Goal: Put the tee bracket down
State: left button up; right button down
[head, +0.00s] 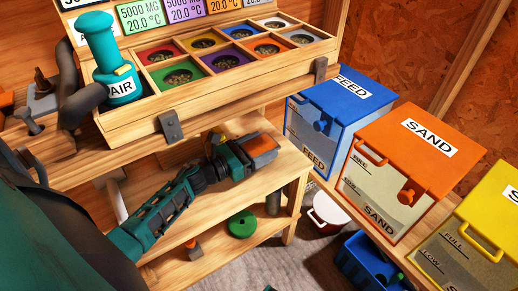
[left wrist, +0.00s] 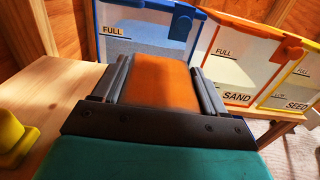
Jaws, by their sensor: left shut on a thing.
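My left gripper (head: 259,146) is shut on an orange piece, which I take for the tee bracket (head: 262,145). In the left wrist view, the smooth orange face of the tee bracket (left wrist: 160,82) fills the gap between the two dark fingers of the left gripper (left wrist: 160,75). Its lower part is hidden. The gripper is over the right end of the wooden bench shelf (head: 286,160), below the sorting rack. I cannot tell whether the bracket touches the wood. My right gripper is not in view.
A blue feed bin (head: 335,110), an orange sand bin (head: 395,170) and a yellow bin (head: 490,225) stand to the right. The sorting rack (head: 215,95) overhangs the shelf. A green disc (head: 242,223) lies on the lower shelf. A yellow object (left wrist: 12,135) stands left of the gripper.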

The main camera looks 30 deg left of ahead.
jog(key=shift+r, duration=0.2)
pick_arm(q)
jog(key=shift+f+b, duration=0.15)
jog(key=shift+b, duration=0.2)
jog(key=o, duration=1.4)
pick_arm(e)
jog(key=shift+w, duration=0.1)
